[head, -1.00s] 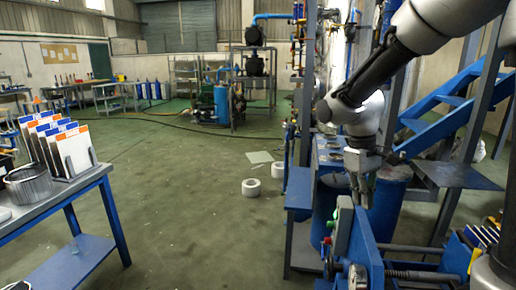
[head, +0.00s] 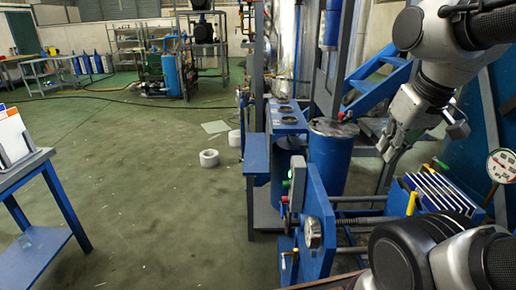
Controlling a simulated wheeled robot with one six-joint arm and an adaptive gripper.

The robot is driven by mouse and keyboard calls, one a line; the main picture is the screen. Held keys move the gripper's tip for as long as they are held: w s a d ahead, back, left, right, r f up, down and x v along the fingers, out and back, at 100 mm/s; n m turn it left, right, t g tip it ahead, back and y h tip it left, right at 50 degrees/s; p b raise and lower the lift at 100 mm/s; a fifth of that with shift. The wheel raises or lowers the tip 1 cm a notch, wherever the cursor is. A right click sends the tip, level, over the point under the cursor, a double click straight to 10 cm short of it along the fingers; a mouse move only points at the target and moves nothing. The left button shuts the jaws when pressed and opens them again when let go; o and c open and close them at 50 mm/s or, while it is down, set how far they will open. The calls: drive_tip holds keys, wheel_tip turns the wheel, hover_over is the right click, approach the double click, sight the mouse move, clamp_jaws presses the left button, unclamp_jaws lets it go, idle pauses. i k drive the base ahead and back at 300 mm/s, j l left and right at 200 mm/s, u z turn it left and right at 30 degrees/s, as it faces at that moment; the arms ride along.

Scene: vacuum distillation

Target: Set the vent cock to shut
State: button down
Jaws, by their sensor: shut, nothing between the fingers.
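My gripper (head: 387,152) is in the air right of centre in the head view, pointing down and to the left. Its fingers are together and hold nothing I can see.
A blue drum (head: 331,160) stands left of the gripper. A pack of blue and white plates (head: 440,192) lies below it. A round gauge (head: 502,166) is at the right edge. A blue bench (head: 40,165) is at left.

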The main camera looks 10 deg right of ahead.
sight(441, 163)
drive_tip(key=j+z, duration=0.1)
drive_tip(key=z, duration=0.35)
drive_tip(key=k+z, duration=0.15)
drive_tip(key=z, duration=0.8)
drive_tip(key=k, duration=0.1)
